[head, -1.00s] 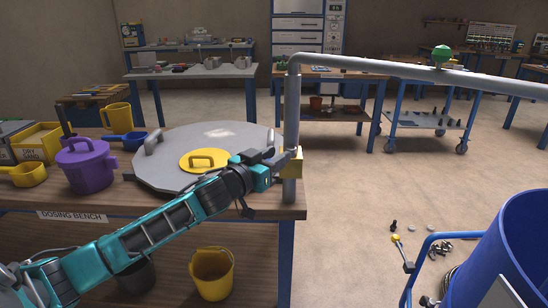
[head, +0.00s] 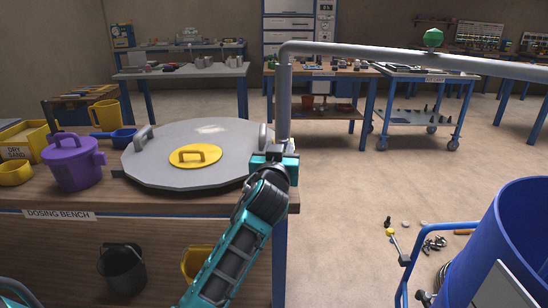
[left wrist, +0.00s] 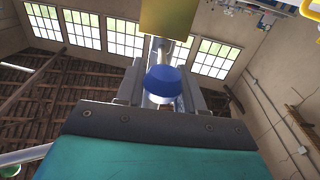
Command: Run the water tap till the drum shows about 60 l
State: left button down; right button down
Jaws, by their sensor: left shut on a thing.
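A grey pipe (head: 284,100) rises at the bench's right corner and runs right overhead. My left gripper (head: 274,158) is at the pipe's lower part and hides the tap there in the head view. In the left wrist view, a blue, round-ended tap knob (left wrist: 163,82) sits between my left gripper's fingers (left wrist: 160,98), which are shut on it. A yellow block (left wrist: 168,16) shows just beyond it. The blue drum (head: 512,235) stands at the right edge, with a pale panel (head: 497,285) on its near side. No litre reading or water is visible. My right gripper is out of view.
The dosing bench (head: 150,208) holds a large grey lid (head: 150,165) with a yellow cover, a purple pot (head: 72,165) and yellow and blue scoops. A black bucket (head: 122,268) stands below. Small loose parts (head: 433,243) lie on the floor left of the drum.

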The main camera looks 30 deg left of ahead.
pick_arm(q)
jog(key=n+y+b, duration=0.1)
jog(key=d+g+y+b, duration=0.1)
jog(key=shift+w+n+y, duration=0.25)
jog(key=shift+n+y, duration=0.05)
jog(key=shift+n, duration=0.1)
dwell(0.3)
jog(key=c, duration=0.8)
grip_release()
